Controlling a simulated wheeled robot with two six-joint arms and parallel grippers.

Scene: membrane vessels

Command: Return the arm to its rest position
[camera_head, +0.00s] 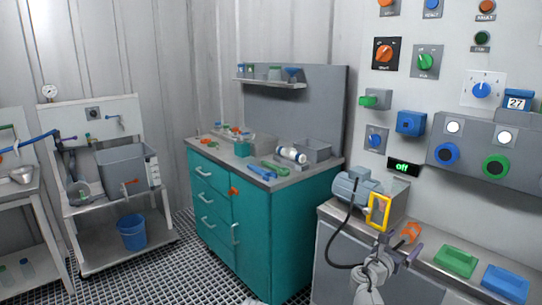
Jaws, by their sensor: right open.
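My right gripper (398,247) shows at the lower right, at the end of my pale grey arm (370,283) that comes up from the bottom edge. Its fingers are apart, and I see nothing held between them. In the picture it overlaps the front of the grey bench (335,250), just below a yellow frame (378,211) and an orange handle (411,232). I cannot tell whether it touches the orange handle. My left gripper is not in view.
A grey motor (352,188) with a black cable stands on the bench, with a green tray (455,262) and a blue tray (505,283) to its right. The wall panel has knobs and an "off" display (404,167). A teal cabinet (273,240) stands mid-left, a blue bucket (132,232) farther left.

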